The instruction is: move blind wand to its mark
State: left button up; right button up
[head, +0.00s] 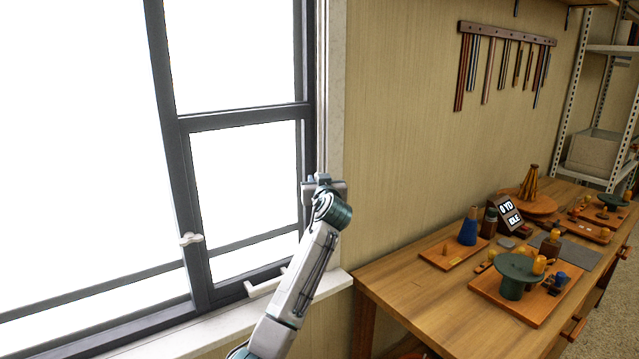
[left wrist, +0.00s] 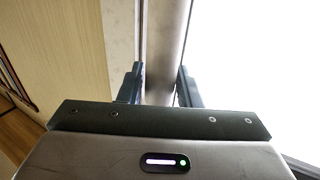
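My left arm rises from the bottom centre of the head view, with its left gripper (head: 323,183) up against the right side of the window frame. The left wrist view shows the two dark fingers of this gripper (left wrist: 160,80) standing apart. Between and beyond them runs an upright grey-brown strip (left wrist: 166,40). I cannot tell whether it is the blind wand or part of the window frame. I cannot make out the wand or its mark for certain in either view. My right gripper is not in view.
The dark-framed window (head: 185,150) fills the left, with a pale sill (head: 225,325) below. A wooden workbench (head: 400,280) with trays and turned pieces stands right. A rack of hanging rods (head: 505,32) is on the wall. The wall between window and rack is bare.

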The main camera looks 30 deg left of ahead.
pick_arm(q)
jog(key=shift+o, duration=1.1)
jog(key=shift+s+d, duration=0.1)
jog(key=b+v, duration=0.3)
jog(key=v, duration=0.7)
jog(key=shift+s+d, duration=0.15)
